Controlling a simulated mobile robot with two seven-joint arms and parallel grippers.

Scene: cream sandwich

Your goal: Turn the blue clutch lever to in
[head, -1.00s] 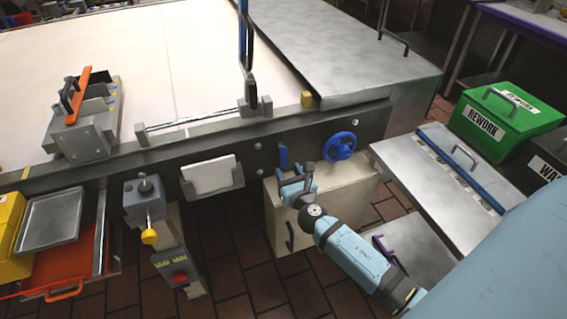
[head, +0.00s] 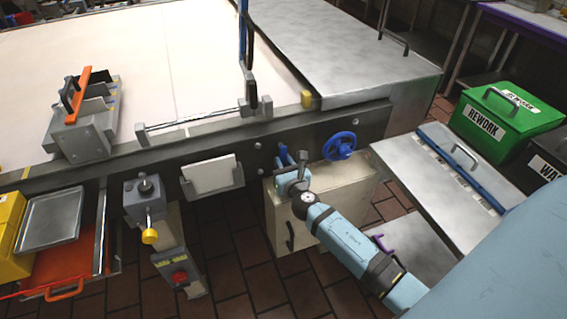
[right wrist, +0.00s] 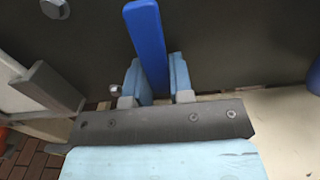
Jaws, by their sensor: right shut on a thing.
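The blue clutch lever (head: 282,155) is a short flat bar on the dark front panel of the machine. In the right wrist view the lever (right wrist: 147,35) stands nearly upright, its top tilted slightly left, and its lower part is between my fingers. My right gripper (head: 288,170) is shut on it from the front; in the right wrist view the gripper (right wrist: 155,80) has one light-blue finger on each side of the bar. The lever's pivot and any in/out marking are hidden or too small to tell. My left gripper is not in view.
A blue handwheel (head: 339,146) sits close to the right of the lever. A cream cabinet (head: 345,195) is below. A white card holder (head: 211,175) and a grey box with a yellow-knobbed lever (head: 146,195) are to the left. A sloped metal tray (head: 420,165) lies right.

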